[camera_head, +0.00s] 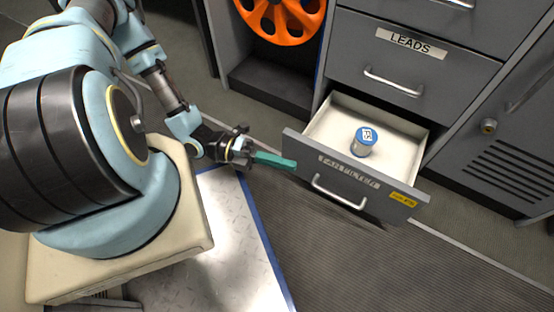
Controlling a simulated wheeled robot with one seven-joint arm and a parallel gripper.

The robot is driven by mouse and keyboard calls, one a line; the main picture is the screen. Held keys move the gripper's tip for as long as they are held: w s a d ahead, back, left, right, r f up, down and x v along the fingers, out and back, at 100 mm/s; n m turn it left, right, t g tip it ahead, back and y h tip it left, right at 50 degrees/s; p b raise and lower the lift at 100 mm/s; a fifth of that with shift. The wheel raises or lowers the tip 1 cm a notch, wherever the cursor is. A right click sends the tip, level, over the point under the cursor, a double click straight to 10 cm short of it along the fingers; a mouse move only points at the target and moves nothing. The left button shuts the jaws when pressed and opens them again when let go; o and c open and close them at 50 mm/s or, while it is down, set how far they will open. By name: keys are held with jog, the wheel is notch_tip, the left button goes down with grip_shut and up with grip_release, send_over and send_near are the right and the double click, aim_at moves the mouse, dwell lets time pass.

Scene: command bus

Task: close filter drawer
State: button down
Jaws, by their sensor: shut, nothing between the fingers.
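The filter drawer (362,187) is pulled open from the grey cabinet. Its grey front carries a worn label that seems to read "FAN FILTER", a silver bar handle (338,194) and a small yellow sticker. A blue and white can (364,141) stands inside on the pale drawer floor. My gripper (294,164) is shut, its teal fingers pointing right. The fingertips are at the left end of the drawer front, close to its upper left corner. I cannot tell whether they touch it. Nothing shows between the fingers.
The closed "LEADS" drawer (408,67) with its handle sits above. An orange reel (281,15) hangs in an open bay to the left. A vented grey locker (509,131) stands at the right. Ribbed dark floor (390,262) in front of the drawer is clear.

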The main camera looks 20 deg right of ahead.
aim_at(340, 161)
jog(key=s+d+b, duration=0.1)
jog(key=d+b, duration=0.2)
jog(key=d, duration=0.4)
jog(key=shift+s+d, duration=0.15)
jog(key=shift+d, duration=0.15)
jog(key=shift+w+d, duration=0.25)
jog(key=w+d, duration=1.2)
jog(key=d, duration=0.4)
jog(key=shift+d+p, duration=0.2)
jog(key=shift+p, duration=0.15)
